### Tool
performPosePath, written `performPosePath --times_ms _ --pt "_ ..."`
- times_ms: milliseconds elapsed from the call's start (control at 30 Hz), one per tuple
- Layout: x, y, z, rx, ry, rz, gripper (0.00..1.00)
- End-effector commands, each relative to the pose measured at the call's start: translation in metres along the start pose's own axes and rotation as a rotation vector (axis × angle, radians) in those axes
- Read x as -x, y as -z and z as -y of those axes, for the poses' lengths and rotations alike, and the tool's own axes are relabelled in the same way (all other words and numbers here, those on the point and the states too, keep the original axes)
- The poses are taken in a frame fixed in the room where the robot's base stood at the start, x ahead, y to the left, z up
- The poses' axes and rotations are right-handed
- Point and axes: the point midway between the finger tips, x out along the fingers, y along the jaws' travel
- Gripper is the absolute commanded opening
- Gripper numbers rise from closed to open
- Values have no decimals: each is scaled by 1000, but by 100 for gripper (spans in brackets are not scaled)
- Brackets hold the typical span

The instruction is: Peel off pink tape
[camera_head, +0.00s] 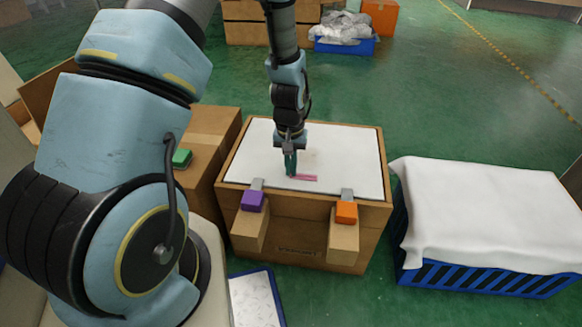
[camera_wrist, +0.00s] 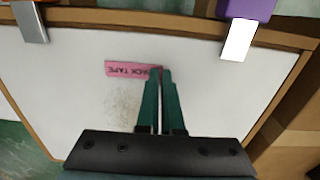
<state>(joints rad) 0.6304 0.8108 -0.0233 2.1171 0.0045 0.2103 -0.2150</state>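The pink tape (camera_head: 307,177) lies flat on the white panel on top of a wooden box. In the wrist view, the pink tape (camera_wrist: 126,69) shows dark upside-down lettering, partly covered at its right end by my fingers. My gripper (camera_head: 291,174) points down at the tape's left end in the head view. In the wrist view, my gripper (camera_wrist: 160,70) has its two green fingers close together, with a thin gap between them. Their tips are at the tape's end. Whether the tape's edge is between the tips is hidden.
The white panel (camera_head: 340,150) has a wooden rim. A purple-topped lever (camera_head: 253,200) and an orange-topped lever (camera_head: 346,212) are on the box's front side. A cloth-covered blue crate (camera_head: 480,210) stands right; a cardboard box (camera_head: 205,150) with a green block stands left.

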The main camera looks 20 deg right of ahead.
Motion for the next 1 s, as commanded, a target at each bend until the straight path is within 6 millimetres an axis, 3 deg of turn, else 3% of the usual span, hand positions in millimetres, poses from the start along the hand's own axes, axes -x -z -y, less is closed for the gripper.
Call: performPosePath --times_ms 1000 --pt "7 0 0 0 0 0 0"
